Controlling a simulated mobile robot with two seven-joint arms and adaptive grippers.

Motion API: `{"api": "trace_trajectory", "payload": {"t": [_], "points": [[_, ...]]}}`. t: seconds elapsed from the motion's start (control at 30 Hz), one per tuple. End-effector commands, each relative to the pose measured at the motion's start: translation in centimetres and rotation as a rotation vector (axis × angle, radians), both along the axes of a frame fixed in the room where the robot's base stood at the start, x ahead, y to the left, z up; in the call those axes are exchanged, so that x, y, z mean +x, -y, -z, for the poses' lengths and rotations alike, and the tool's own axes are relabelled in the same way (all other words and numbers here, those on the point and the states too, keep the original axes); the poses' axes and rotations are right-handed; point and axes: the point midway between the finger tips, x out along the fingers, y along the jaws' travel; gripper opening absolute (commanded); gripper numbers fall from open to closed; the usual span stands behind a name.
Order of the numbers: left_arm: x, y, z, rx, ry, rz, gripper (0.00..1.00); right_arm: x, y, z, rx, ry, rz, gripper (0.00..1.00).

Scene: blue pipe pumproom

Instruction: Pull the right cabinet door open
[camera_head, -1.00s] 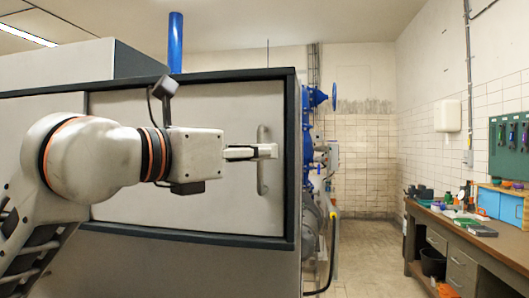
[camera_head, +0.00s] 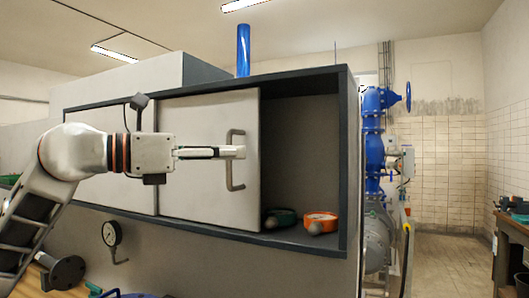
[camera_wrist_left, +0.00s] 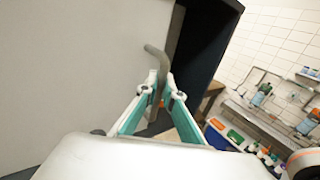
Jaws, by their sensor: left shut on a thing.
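The right cabinet door (camera_head: 200,180) is a pale grey panel standing partly open, its right edge well away from the right side of the dark cabinet frame (camera_head: 352,160). Its vertical bar handle (camera_head: 233,178) is near that edge. My left gripper (camera_head: 240,152) is shut on the handle's upper part. In the left wrist view the handle (camera_wrist_left: 153,52) runs down between the fingertips of my left gripper (camera_wrist_left: 174,92), beside a dark gap past the door edge. My right gripper is not in view.
Blue pipework (camera_head: 374,130) stands right of the cabinet. A gauge (camera_head: 111,233) is below the door. A workbench (camera_head: 510,245) is at far right.

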Motion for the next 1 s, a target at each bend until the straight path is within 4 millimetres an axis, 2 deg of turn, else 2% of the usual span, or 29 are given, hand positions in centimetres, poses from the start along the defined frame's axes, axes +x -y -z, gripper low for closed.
{"api": "trace_trajectory", "payload": {"t": [0.03,0.1,0.3,0.5,0.9,0.93,0.97,1.0], "points": [[0.8,-1.6,-0.2,-0.002,-0.002,-0.009,0.0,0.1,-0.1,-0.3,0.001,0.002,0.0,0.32],[1.3,-3.1,-0.2,-0.003,-0.001,-0.008,0.0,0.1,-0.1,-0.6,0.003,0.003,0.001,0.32],[2.5,-6.0,-0.2,-0.002,0.0,-0.003,0.0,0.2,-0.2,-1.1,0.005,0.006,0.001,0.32],[3.0,-7.3,-0.1,0.0,0.001,-0.001,0.0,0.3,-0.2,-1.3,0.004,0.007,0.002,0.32],[3.1,-7.4,-0.1,0.0,0.001,0.0,0.0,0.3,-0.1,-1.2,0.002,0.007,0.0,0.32],[3.1,-7.4,-0.1,0.0,0.001,0.0,0.15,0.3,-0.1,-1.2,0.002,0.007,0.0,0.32],[3.1,-7.4,-0.1,0.0,0.001,0.0,0.23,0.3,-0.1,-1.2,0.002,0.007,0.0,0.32],[3.1,-7.4,-0.1,0.0,0.001,0.0,0.24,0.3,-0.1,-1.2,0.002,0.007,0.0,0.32]]}}
